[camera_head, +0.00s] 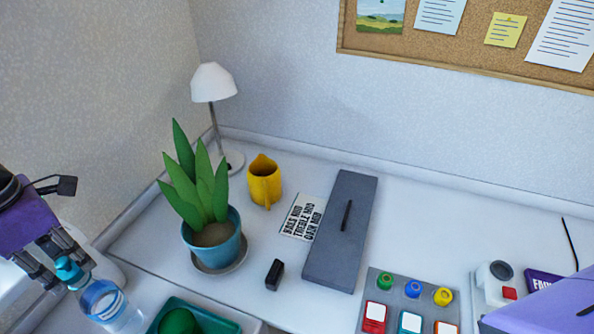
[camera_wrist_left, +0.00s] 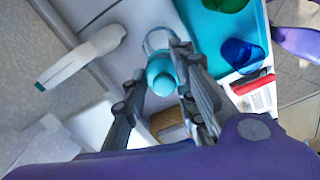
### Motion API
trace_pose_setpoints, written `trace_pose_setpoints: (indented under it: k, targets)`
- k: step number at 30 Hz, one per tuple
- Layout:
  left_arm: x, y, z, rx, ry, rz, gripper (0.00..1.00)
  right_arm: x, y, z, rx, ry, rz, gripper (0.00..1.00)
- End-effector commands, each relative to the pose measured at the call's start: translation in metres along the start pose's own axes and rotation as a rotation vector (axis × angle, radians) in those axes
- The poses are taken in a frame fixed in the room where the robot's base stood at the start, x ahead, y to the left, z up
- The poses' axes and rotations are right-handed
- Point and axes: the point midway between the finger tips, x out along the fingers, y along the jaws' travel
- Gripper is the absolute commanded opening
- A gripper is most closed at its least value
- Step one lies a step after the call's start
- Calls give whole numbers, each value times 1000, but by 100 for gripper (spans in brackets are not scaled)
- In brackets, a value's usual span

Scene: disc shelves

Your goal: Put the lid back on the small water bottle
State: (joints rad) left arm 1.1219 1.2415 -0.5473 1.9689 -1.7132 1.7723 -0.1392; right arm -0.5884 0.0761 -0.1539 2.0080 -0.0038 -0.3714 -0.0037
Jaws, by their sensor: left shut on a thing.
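The small water bottle (camera_head: 104,304) is clear with blue tints and stands at the lower left in the head view. Its teal lid (camera_head: 68,270) is at the bottle's top end, held by my left gripper (camera_head: 62,264). In the left wrist view, the lid (camera_wrist_left: 161,76) sits between the two dark fingers of my left gripper (camera_wrist_left: 165,80), with part of the clear bottle (camera_wrist_left: 158,40) just beyond it. Lid and bottle neck look very close or touching; I cannot tell whether the lid is seated. My right gripper is not in view.
A teal tray (camera_head: 206,318) stands right of the bottle, with a green item (camera_head: 178,322) in it. A potted plant (camera_head: 214,238), yellow mug (camera_head: 264,182), lamp (camera_head: 213,84) and grey box (camera_head: 340,232) stand farther back. A button panel (camera_head: 410,308) is at the front right.

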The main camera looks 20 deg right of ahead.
Motion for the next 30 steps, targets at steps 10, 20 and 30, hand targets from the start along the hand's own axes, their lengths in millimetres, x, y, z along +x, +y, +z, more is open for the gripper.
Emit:
trace_pose_setpoints:
  k: [10,20,30]
  targets:
    - [0,0,0,0,0,0,39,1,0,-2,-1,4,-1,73]
    - [0,0,0,0,0,0,53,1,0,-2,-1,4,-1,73]
    - [0,0,0,0,0,0,67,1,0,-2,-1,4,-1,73]
